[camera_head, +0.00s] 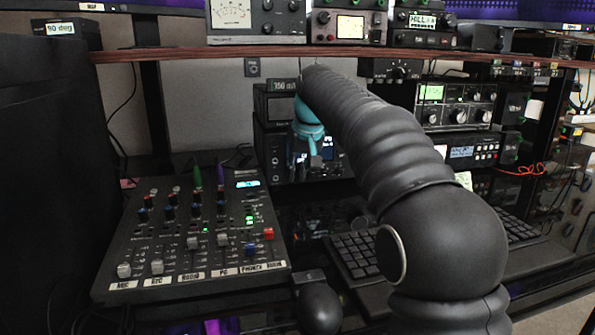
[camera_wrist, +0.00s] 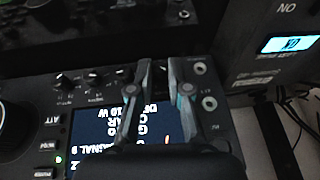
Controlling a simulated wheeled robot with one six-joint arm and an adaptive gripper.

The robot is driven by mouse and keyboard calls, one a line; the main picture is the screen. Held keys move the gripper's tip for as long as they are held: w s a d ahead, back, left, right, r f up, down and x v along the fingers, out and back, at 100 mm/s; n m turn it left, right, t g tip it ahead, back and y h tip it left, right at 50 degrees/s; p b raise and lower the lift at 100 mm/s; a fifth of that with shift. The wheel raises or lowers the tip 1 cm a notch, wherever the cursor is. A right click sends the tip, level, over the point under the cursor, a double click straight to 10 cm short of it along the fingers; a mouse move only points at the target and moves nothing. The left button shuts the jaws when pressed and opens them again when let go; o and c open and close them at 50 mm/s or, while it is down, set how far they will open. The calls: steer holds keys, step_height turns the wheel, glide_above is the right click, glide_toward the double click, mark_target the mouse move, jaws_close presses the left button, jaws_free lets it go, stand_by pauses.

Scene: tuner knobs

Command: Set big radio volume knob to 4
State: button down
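The big radio (camera_head: 273,145) stands in the stack at the back centre, partly hidden behind my arm. In the wrist view its front appears upside down, with a lit screen (camera_wrist: 118,128), a row of small knobs (camera_wrist: 66,82) and part of a large dark dial (camera_wrist: 10,128) at the left edge. I cannot read which knob is the volume knob, nor its setting. My gripper (camera_wrist: 160,66) is at the radio's front, its two fingers over the edge of the screen with a narrow gap between the tips. Whether a knob is between them is unclear. The teal gripper body (camera_head: 308,128) shows in the head view.
A mixer (camera_head: 190,240) with faders lies at the front left. A keyboard (camera_head: 358,254) lies right of it, partly under my arm. A wooden shelf (camera_head: 200,54) with instruments runs above. More radios (camera_head: 456,106) stand to the right.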

steer(key=shift+d+r+y+p, duration=0.1)
steer(key=shift+d+y+p, duration=0.15)
steer(key=shift+y+p, duration=0.35)
steer(key=shift+w+d+f+m+g+y+p, duration=0.15)
steer(key=shift+m+g+y+p, duration=0.1)
steer(key=shift+y, duration=0.45)
steer(key=shift+s+a+f+m+g+y+p, duration=0.15)
steer(key=shift+g+y+p, duration=0.1)
steer(key=shift+y, duration=0.45)
steer(key=shift+w+d+r, duration=0.1)
steer(key=c, duration=1.4)
jaws_free()
